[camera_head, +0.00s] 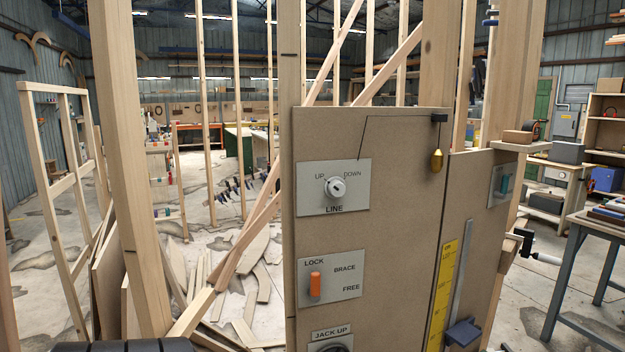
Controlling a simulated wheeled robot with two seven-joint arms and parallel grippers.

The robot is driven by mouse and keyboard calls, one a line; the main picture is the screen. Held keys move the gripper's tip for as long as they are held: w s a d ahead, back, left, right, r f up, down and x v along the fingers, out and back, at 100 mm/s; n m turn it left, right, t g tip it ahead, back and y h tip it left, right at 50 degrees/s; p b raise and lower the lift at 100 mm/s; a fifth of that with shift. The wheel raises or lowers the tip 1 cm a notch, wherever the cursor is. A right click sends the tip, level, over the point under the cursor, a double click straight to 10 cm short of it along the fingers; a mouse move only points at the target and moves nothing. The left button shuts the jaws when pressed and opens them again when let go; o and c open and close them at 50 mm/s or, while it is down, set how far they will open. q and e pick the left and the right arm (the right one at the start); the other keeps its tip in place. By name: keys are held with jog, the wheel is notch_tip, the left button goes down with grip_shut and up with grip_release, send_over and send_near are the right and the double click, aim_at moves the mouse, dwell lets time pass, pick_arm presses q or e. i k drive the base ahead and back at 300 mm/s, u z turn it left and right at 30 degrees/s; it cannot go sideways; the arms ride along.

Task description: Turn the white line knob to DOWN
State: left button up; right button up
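The white line knob (338,188) sits on a light grey plate (311,200) near the top of the tan upright panel (390,222). The plate reads UP at upper left of the knob, DOWN at upper right and LINE below. A small dark mark shows on the knob's face, but it is too small to tell which label the knob points to. Nothing touches the knob. Neither of my grippers can be made out in the head view.
Below are an orange lever (315,286) on a LOCK/BRACE/FREE plate and a JACK UP plate (332,334). A brass plumb bob (437,161) hangs at the panel's upper right, above a yellow scale (442,290). A wooden post (130,170) stands at left.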

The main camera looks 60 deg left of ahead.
aim_at(335, 186)
jog(key=u, duration=1.3)
jog(key=k, duration=0.15)
jog(key=u, duration=0.5)
